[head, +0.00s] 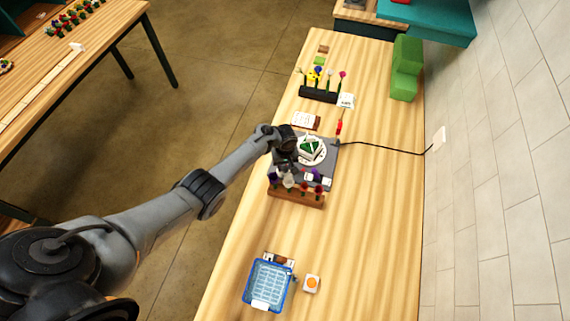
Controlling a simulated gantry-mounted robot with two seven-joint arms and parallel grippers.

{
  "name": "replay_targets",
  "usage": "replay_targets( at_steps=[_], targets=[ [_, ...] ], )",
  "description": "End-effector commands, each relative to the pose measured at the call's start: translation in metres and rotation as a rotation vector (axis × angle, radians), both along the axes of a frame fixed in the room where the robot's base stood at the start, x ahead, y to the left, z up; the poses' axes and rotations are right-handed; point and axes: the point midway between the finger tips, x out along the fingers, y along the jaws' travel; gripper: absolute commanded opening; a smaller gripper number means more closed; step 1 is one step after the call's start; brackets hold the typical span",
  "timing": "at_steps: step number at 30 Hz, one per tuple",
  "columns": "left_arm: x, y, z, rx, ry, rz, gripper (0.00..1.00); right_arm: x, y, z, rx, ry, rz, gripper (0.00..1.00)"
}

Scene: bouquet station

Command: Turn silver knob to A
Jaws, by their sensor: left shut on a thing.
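My left gripper (287,166) reaches in from the left to the front left part of a dark grey station (327,168) on the wooden table. It is shut at a small pale silver thing (288,181), which looks like the silver knob. The gripper covers most of this spot, so the knob's pointer and the letter marks cannot be read. A white round plate (323,160) with a green and white block (311,148) on it sits on the station, just right of the gripper. My right gripper is out of view.
A wooden rack (299,199) with dark red and purple flowers stands close in front of the gripper. A black flower holder (318,94) stands behind. A blue basket (268,286) and a white pad with an orange button (312,284) lie nearer. A black cord runs right to the wall.

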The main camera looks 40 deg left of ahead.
Motion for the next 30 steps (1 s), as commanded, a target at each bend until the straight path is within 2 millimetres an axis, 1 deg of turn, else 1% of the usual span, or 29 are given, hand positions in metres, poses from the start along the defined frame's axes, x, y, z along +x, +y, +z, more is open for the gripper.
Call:
replay_targets(
  at_steps=[3,12,30],
  targets=[
    [0.0000,-0.0004,0.0020,-0.001,0.001,-0.112,0.03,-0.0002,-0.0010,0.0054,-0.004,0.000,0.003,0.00],
    [0.0000,-0.0002,0.0011,0.000,0.002,-0.398,0.03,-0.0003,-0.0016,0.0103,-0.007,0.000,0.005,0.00],
    [0.0005,-0.0002,0.0003,0.000,0.001,-0.970,0.03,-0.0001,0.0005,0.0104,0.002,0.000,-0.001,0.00]
  ],
)
